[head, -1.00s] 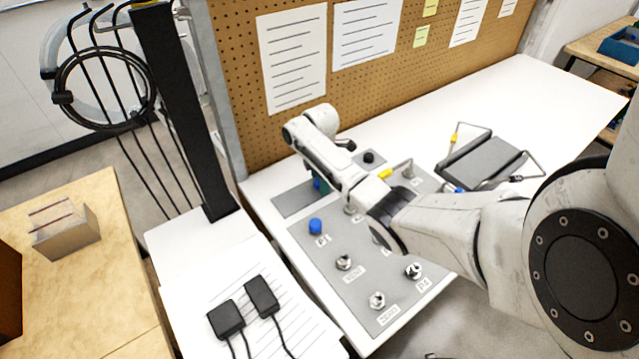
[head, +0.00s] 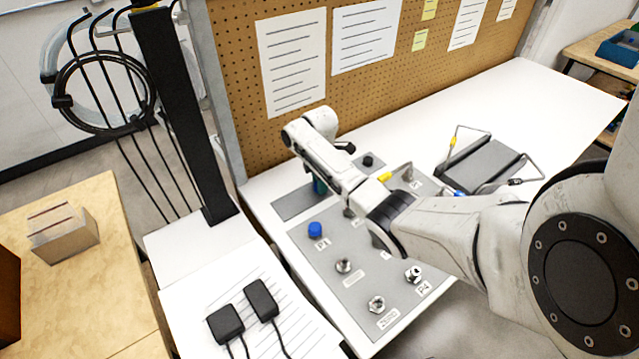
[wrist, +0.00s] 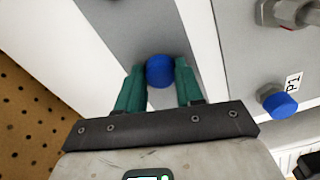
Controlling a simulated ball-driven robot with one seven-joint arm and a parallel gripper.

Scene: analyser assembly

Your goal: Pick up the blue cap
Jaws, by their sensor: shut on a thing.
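A blue cap (wrist: 159,71) sits between the two green fingers of my gripper (wrist: 158,88) in the wrist view. The fingers press on it from both sides, so my gripper is shut on it. Behind it in that view is a grey strip (wrist: 135,25). In the head view my gripper (head: 319,187) points down over the grey strip (head: 292,205) at the back left of the bench, and the held cap is mostly hidden there. A second blue cap (head: 315,229) is on the fitting labelled P1; it also shows at the right of the wrist view (wrist: 280,104).
The grey panel (head: 335,262) carries several metal fittings, one labelled P4 (head: 413,274). A pegboard (head: 380,85) rises behind the bench. A dark grey block with wire handles (head: 483,165) lies to the right. The white bench top (head: 540,100) is clear at far right.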

